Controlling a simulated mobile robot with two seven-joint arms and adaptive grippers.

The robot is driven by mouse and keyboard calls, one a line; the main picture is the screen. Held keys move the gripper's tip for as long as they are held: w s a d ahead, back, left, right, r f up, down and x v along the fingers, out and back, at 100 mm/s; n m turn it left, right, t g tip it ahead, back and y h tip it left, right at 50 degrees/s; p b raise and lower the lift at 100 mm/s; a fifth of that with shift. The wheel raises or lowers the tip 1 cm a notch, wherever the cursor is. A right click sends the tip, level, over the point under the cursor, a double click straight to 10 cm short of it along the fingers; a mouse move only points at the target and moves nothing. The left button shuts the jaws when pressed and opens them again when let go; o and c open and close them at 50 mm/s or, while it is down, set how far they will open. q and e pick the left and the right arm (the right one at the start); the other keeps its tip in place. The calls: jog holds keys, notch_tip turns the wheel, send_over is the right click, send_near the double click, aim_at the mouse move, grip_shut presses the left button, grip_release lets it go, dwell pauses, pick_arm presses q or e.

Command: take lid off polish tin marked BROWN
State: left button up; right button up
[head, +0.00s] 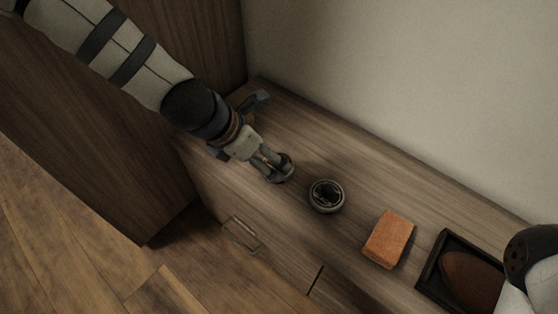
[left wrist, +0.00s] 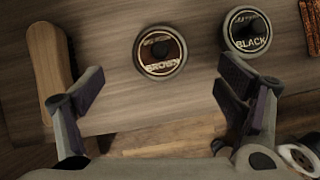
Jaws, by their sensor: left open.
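The polish tin marked BROWN (left wrist: 160,52) stands upright on the wooden cabinet top, with its lid on. In the left wrist view it lies just ahead of my left gripper (left wrist: 160,84), roughly centred between the spread fingers and apart from both. In the head view my left gripper (head: 273,167) is over this tin (head: 286,172) and hides much of it. The gripper is open and empty. A similar tin marked BLACK (left wrist: 247,30) stands to the right; it also shows in the head view (head: 326,195). My right gripper is not in view.
A wooden-handled item (left wrist: 48,65) lies left of the BROWN tin. An orange-brown block (head: 388,240) and a dark tray (head: 430,276) with a brown oval piece lie farther right. A wall rises behind the cabinet top (head: 345,160).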

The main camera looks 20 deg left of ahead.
aim_at(287, 176)
pick_arm(q)
jog(key=b+x, duration=0.2)
jog(key=x, duration=0.5)
jog(key=shift+w+d+r, duration=0.15)
jog(key=shift+d, duration=0.05)
jog(key=shift+c, duration=0.2)
jog(key=c, duration=0.9)
